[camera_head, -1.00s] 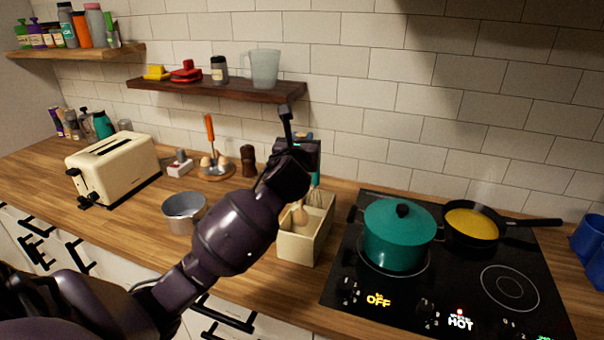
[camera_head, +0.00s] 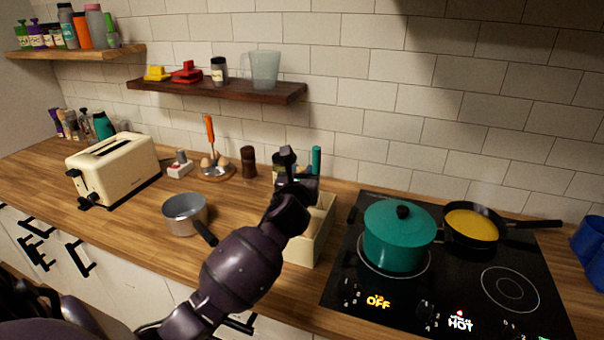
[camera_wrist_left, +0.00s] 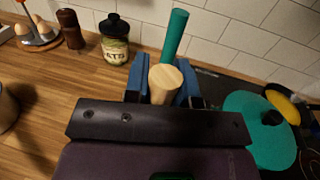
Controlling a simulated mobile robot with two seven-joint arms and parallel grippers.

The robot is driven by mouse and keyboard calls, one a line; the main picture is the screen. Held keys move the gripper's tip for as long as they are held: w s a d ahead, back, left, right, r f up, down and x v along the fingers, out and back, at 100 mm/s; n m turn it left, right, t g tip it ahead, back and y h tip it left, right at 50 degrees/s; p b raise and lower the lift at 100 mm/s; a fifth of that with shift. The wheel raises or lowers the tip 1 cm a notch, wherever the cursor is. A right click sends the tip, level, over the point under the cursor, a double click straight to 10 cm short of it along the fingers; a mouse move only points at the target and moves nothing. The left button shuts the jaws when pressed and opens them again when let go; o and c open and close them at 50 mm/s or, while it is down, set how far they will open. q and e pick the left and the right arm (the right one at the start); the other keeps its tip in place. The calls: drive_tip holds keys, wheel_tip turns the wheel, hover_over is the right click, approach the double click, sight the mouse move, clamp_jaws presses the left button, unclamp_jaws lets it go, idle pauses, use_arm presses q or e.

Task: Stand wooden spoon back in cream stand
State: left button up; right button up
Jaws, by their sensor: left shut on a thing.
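The cream stand (camera_head: 318,240) is an open box on the counter left of the hob, partly covered by my left arm. My left gripper (camera_head: 298,184) is over the stand. A teal utensil handle (camera_head: 316,160) rises just behind the gripper and also shows in the left wrist view (camera_wrist_left: 174,36).
A teal pot (camera_head: 398,238) and a frying pan (camera_head: 470,224) sit on the hob to the right. A grey saucepan (camera_head: 184,215) stands left of my arm. A pepper mill (camera_head: 248,162) and a labelled jar (camera_wrist_left: 114,40) stand behind. The wall shelf (camera_head: 215,91) is above.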

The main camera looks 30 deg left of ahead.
use_arm(q)
drive_tip(key=shift+f, duration=0.1)
drive_tip(key=o, duration=0.9)
drive_tip(key=b+v, duration=0.1)
drive_tip(key=v, duration=1.1)
